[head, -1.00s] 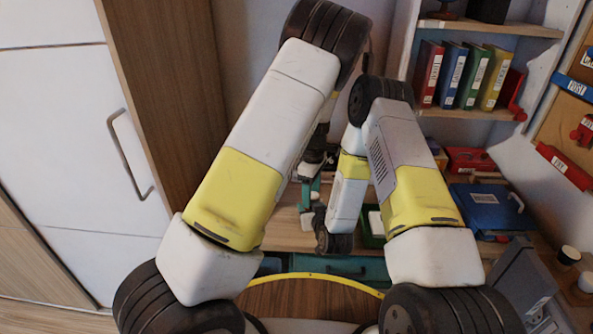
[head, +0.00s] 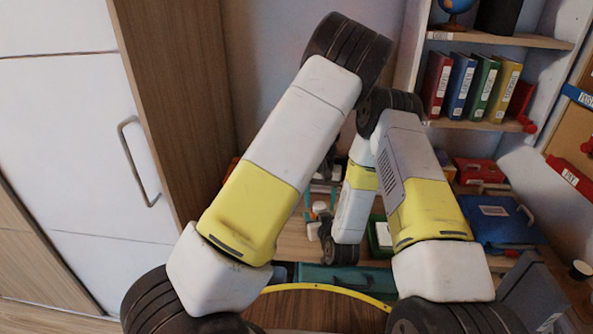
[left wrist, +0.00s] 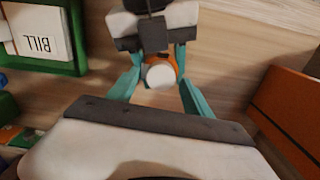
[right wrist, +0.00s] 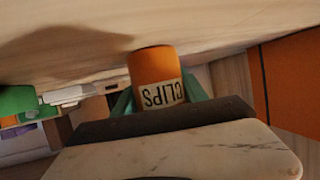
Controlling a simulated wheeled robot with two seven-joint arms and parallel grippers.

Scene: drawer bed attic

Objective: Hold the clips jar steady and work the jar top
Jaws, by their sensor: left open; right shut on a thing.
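The clips jar (right wrist: 155,66) is orange, with a pale label reading CLIPS that appears upside down in the right wrist view. My right gripper (right wrist: 160,95) is shut on it, with a teal finger on each side. In the left wrist view the round white jar top (left wrist: 160,75) faces the camera, with a little orange behind it. My left gripper (left wrist: 160,86) is open, its teal fingers on either side of the jar top; I cannot tell whether they touch it. In the head view my arms hide most of the jar and grippers.
A green tray (left wrist: 62,68) with a card reading BILL lies beside the jar on the wooden desk. An orange panel (left wrist: 285,120) stands at the other side. A blue case (head: 492,212) and shelved binders (head: 470,85) are to the right, a white cupboard (head: 75,130) to the left.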

